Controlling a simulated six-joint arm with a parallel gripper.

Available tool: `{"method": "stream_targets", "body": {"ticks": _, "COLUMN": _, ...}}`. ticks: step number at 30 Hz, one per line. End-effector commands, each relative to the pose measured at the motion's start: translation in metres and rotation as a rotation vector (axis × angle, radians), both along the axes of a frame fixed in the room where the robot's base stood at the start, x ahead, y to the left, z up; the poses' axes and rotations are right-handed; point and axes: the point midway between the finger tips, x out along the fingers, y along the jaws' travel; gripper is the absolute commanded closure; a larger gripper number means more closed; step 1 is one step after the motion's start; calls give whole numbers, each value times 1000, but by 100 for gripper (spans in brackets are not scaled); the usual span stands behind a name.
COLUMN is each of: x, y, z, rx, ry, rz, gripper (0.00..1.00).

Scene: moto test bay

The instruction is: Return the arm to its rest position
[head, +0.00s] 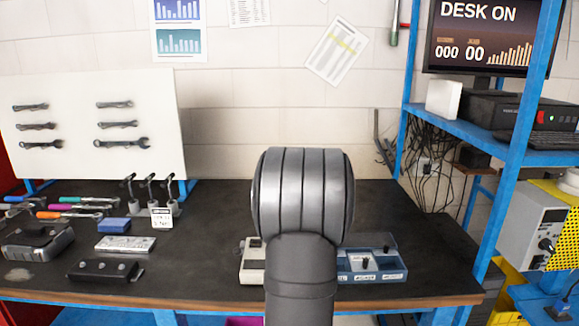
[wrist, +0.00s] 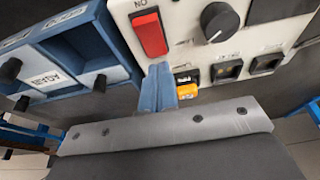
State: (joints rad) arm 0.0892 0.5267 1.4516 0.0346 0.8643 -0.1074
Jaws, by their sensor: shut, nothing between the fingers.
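My arm (head: 302,230) rises in the middle of the head view, its thick grey joint above the bench; it hides my gripper there. In the wrist view my gripper (wrist: 158,90) shows as blue fingers closed together with nothing held between them. The fingertips appear just below the red rocker switch (wrist: 149,33) of a cream control box (wrist: 185,20); I cannot tell whether they touch it. A small orange-yellow part (wrist: 187,88) shows beside the fingers.
The box has a black knob (wrist: 219,21) and dark sockets. A blue compartment tray (head: 372,275) stands right of it. Tools and small boxes lie on the bench's left, before a wrench board (head: 75,130). A blue rack (head: 520,130) stands right. The back right bench is fairly clear.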

Motion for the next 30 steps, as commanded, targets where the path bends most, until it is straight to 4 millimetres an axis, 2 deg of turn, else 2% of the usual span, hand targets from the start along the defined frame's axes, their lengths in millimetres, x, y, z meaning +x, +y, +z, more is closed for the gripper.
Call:
{"method": "stream_targets", "body": {"ticks": 4, "x": 0, "y": 0, "z": -11, "rx": 0, "ry": 1, "rz": 0, "gripper": 100}}
{"method": "stream_targets", "body": {"ticks": 17, "x": 0, "y": 0, "z": -4, "rx": 0, "ry": 0, "rz": 0, "gripper": 100}}
{"method": "stream_targets", "body": {"ticks": 23, "x": 0, "y": 0, "z": 18, "rx": 0, "ry": -3, "rz": 0, "gripper": 100}}
{"method": "stream_targets", "body": {"ticks": 30, "x": 0, "y": 0, "z": 62, "rx": 0, "ry": -2, "rz": 0, "gripper": 100}}
